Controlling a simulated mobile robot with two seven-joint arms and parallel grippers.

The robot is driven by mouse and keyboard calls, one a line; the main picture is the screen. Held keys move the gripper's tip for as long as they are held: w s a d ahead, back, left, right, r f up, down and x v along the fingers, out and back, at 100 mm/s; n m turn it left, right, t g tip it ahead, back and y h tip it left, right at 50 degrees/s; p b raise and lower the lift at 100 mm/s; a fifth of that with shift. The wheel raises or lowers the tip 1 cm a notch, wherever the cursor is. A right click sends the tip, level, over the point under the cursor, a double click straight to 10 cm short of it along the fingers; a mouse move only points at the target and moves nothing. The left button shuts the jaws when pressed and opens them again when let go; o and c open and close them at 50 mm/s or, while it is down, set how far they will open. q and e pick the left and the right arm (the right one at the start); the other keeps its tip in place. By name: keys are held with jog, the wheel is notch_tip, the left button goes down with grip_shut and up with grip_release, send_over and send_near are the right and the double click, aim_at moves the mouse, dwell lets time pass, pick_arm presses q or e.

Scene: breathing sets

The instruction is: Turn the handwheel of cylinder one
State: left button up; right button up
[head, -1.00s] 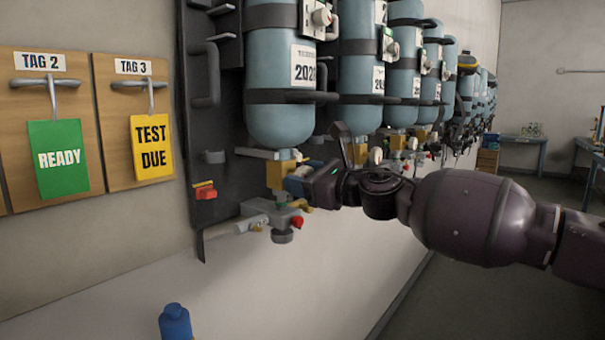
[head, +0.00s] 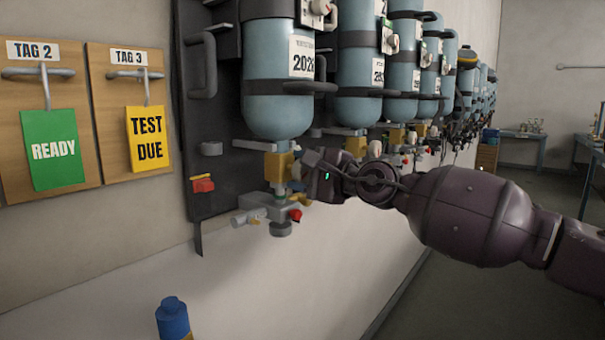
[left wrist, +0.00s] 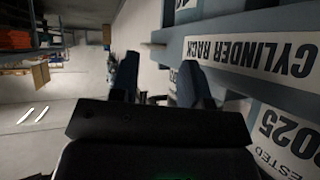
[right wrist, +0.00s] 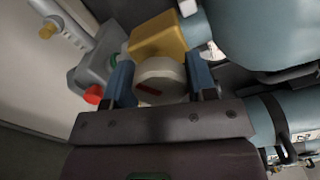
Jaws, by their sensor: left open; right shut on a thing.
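The nearest pale blue cylinder (head: 278,95), marked 2025, hangs upright on the rack. Below it is a yellow valve block (head: 279,165), also large in the right wrist view (right wrist: 160,38). A cream round handwheel (right wrist: 158,72) with a red mark sits on the block's near side. My right gripper (right wrist: 160,84) is shut on this handwheel, one finger on each side. In the head view my right gripper (head: 300,174) reaches the valve from the right and hides the handwheel. My left gripper (left wrist: 157,78) is open and empty, near the cylinder rack label (left wrist: 250,48).
A grey fitting with a red knob (head: 296,215) hangs just under the valve. More cylinders (head: 365,70) recede along the wall. Boards with a green READY tag (head: 53,148) and a yellow TEST DUE tag (head: 147,138) are left. A blue-topped bottle (head: 173,318) stands low in front.

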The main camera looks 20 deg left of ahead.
jog(key=n+b, duration=0.1)
jog(key=n, duration=0.1)
jog(key=shift+f+n, duration=0.2)
jog(key=shift+n, duration=0.2)
jog(key=n+b, duration=0.1)
jog(key=n, duration=0.1)
jog(key=shift+n, duration=0.4)
jog(key=n+b, duration=0.1)
jog(key=n, duration=0.2)
jog(key=shift+f, duration=0.1)
jog(key=n+b, duration=0.1)
jog(key=n, duration=0.2)
jog(key=shift+b, duration=0.35)
jog(key=shift+n, duration=0.3)
pick_arm(q)
jog(key=f, duration=0.4)
jog(key=shift+w+d, duration=0.2)
jog(key=shift+w, duration=0.15)
pick_arm(e)
jog(key=shift+r, duration=0.2)
pick_arm(q)
jog(key=shift+s, duration=0.15)
pick_arm(e)
jog(key=o, duration=0.6)
pick_arm(q)
jog(key=shift+s+f+g, duration=0.3)
jog(key=shift+s, duration=0.05)
pick_arm(e)
jog(key=o, duration=0.3)
